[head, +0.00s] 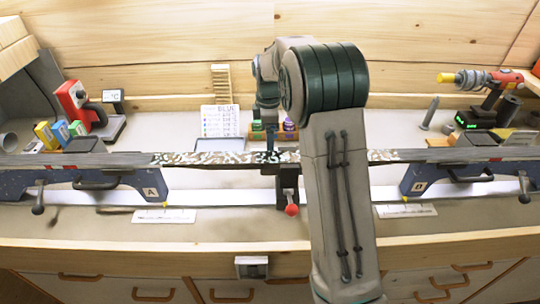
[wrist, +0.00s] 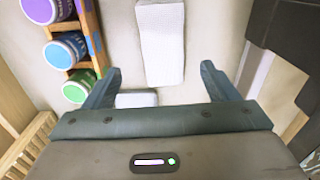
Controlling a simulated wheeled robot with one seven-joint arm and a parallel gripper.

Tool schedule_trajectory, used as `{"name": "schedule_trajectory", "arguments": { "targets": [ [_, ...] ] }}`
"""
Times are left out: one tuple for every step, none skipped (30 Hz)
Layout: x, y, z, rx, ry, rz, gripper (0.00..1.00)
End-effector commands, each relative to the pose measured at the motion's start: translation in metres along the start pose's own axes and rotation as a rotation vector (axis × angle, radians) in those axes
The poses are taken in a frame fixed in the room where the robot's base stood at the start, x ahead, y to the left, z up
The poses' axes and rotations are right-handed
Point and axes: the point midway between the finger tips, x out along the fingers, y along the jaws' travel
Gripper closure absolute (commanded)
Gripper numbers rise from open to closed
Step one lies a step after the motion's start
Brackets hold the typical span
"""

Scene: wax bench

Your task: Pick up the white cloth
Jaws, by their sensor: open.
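A white, finely textured oblong (wrist: 161,42), which looks like the folded white cloth, lies on the pale bench top in the wrist view. My gripper (wrist: 161,70) is open and empty, its two blue-grey fingers on either side of the oblong's near end in the picture. I cannot tell the height between them. In the head view my gripper (head: 268,128) is small and partly hidden behind the ski. I cannot make out the cloth there.
A wooden rack with purple, blue and green jars (wrist: 69,50) stands close left of my fingers. A small pale block (wrist: 137,99) lies between the finger bases. A long speckled ski (head: 215,158) spans the bench front on clamps.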

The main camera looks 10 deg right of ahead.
Motion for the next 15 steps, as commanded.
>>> {"name": "schedule_trajectory", "arguments": {
  "targets": [
    [0.005, 0.0, 0.001, 0.001, 0.0, 0.0, 0.2],
    [0.007, 0.0, 0.001, 0.001, 0.0, 0.0, 0.2],
    [0.009, 0.0, 0.001, 0.002, 0.0, 0.0, 0.2],
    [0.011, 0.0, 0.001, 0.002, 0.0, 0.0, 0.2],
    [0.012, 0.0, 0.002, 0.003, 0.0, 0.0, 0.2],
    [0.015, -0.001, 0.002, 0.003, 0.0, 0.0, 0.2],
    [0.018, -0.001, 0.002, 0.003, -0.001, -0.001, 0.2],
    [0.022, -0.002, 0.003, 0.003, -0.001, -0.002, 0.2],
    [0.028, -0.003, 0.003, 0.004, -0.002, -0.003, 0.2],
    [0.033, -0.004, 0.004, 0.004, -0.002, -0.004, 0.2],
    [0.037, -0.004, 0.004, 0.004, -0.002, -0.003, 0.2],
    [0.043, -0.006, 0.004, 0.005, -0.002, -0.003, 0.2],
    [0.048, -0.005, 0.004, 0.005, -0.001, -0.002, 0.2],
    [0.052, -0.005, 0.004, 0.005, -0.001, -0.002, 0.2],
    [0.057, -0.004, 0.004, 0.005, 0.0, -0.001, 0.2]
  ]
}}
